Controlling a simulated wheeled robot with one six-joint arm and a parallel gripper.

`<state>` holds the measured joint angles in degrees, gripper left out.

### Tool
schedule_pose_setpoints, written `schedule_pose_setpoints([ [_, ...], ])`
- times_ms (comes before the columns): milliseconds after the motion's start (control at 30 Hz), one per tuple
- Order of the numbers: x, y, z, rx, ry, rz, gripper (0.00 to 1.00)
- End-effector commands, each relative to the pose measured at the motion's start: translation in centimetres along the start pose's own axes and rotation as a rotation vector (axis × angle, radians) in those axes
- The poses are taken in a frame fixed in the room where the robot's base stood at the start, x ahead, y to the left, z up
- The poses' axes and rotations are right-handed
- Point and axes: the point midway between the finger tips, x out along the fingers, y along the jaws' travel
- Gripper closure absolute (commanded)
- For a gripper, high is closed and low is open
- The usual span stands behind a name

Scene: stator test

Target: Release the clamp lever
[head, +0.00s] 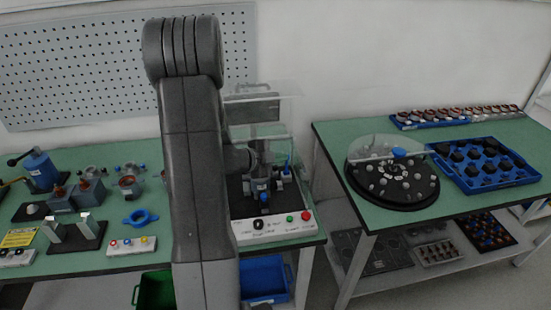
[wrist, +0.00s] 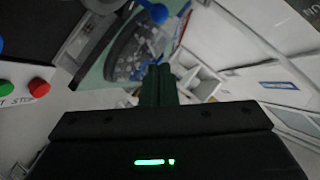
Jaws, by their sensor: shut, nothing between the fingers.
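The test station stands in the middle of the head view, with a dark upright fixture (head: 261,165) behind a white button panel (head: 272,228). A slim blue upright part (head: 288,166), perhaps the clamp lever, shows at the fixture's right side. In the head view my arm hides part of the station, and the fingertips cannot be made out.
A clear plate (head: 262,91) overhangs the station. A round black turntable (head: 392,186) and a blue tray (head: 527,180) of dark parts sit on the right table. Red (wrist: 39,87) and green buttons show left in the wrist view. A floor gap separates the tables.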

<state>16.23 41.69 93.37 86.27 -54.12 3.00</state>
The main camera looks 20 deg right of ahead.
Motion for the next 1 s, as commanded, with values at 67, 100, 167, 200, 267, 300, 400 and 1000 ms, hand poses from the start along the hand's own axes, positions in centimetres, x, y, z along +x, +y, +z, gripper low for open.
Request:
schedule_pose_setpoints([
  [67,-1.8,0.0,0.5,0.002,-0.006,-0.005,1.00],
  [100,-2.5,0.0,0.5,0.000,-0.007,-0.005,1.00],
  [167,-3.7,-0.1,0.5,0.001,-0.006,-0.006,1.00],
  [200,-4.5,-0.1,0.5,0.001,-0.007,-0.006,1.00],
  [267,-5.7,-0.2,0.5,0.001,-0.006,-0.006,1.00],
  [300,-6.4,-0.2,0.5,0.000,-0.006,-0.005,1.00],
  [400,-8.0,-0.3,0.5,0.000,-0.005,-0.004,1.00],
  [1000,-9.4,-0.4,0.4,-0.001,-0.003,-0.001,1.00],
])
